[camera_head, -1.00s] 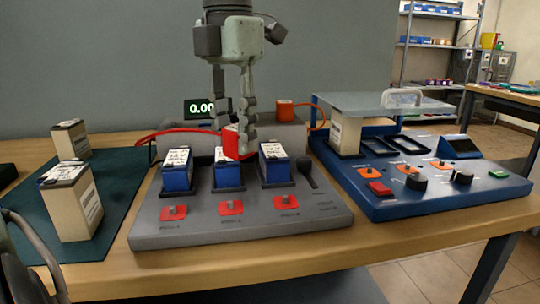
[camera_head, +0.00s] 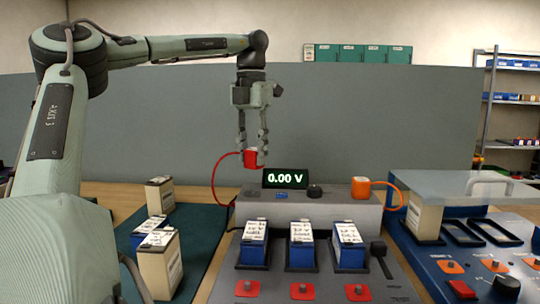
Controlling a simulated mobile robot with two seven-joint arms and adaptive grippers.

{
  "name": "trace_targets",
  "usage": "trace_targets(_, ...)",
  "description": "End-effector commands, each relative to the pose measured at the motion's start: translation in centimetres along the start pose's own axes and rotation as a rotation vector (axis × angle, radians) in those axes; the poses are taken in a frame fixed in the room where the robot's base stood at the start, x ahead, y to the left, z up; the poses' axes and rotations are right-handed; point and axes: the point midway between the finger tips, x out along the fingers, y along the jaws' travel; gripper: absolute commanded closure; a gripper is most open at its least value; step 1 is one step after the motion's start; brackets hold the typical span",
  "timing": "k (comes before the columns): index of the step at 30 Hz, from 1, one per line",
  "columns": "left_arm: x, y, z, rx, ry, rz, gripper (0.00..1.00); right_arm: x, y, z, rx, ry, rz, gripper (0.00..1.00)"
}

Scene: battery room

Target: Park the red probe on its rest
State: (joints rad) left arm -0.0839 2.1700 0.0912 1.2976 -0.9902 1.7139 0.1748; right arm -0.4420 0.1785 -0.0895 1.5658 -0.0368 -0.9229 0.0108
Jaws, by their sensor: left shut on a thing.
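My left gripper (camera_head: 252,146) is shut on the red probe (camera_head: 250,158) and holds it in the air. The probe is above the left part of the grey meter box (camera_head: 335,207), apart from it. A red cable (camera_head: 214,180) loops from the probe down to the box's left side. The meter's display (camera_head: 285,178) reads 0.00 V. An orange probe (camera_head: 361,187) stands at the right end of the box top, with an orange cable. I cannot clearly make out the red probe's rest. My right gripper is not in view.
Several blue batteries (camera_head: 302,250) stand in a row on the grey tester in front of the meter. Other batteries (camera_head: 160,266) stand on the green mat (camera_head: 205,225) at left. A blue station (camera_head: 453,262) with a clear cover (camera_head: 455,188) is at right. A grey partition (camera_head: 380,120) stands behind.

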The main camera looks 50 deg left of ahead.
Motion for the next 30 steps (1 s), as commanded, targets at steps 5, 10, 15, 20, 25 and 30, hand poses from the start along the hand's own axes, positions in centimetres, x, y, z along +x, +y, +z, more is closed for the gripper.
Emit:
trace_targets(5, 0.4, 1.1, 0.3, -0.018, 0.001, -0.001, 1.0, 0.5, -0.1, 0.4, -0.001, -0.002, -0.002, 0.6)
trace_targets(10, 2.0, 1.0, 0.3, -0.016, 0.001, -0.002, 1.0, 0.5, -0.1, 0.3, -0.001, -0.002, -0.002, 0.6)
trace_targets(15, 3.8, 1.0, 0.3, -0.017, 0.001, -0.001, 1.0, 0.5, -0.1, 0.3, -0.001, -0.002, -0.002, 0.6)
trace_targets(20, 5.0, 1.0, 0.3, -0.016, 0.0, -0.003, 1.0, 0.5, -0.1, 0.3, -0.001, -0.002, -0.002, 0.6)
trace_targets(25, 5.6, 1.0, 0.3, -0.016, -0.001, -0.001, 1.0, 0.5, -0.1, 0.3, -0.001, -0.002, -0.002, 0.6)
trace_targets(30, 5.7, 1.0, 0.3, -0.017, -0.001, -0.001, 1.0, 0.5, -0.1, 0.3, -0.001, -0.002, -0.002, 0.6)
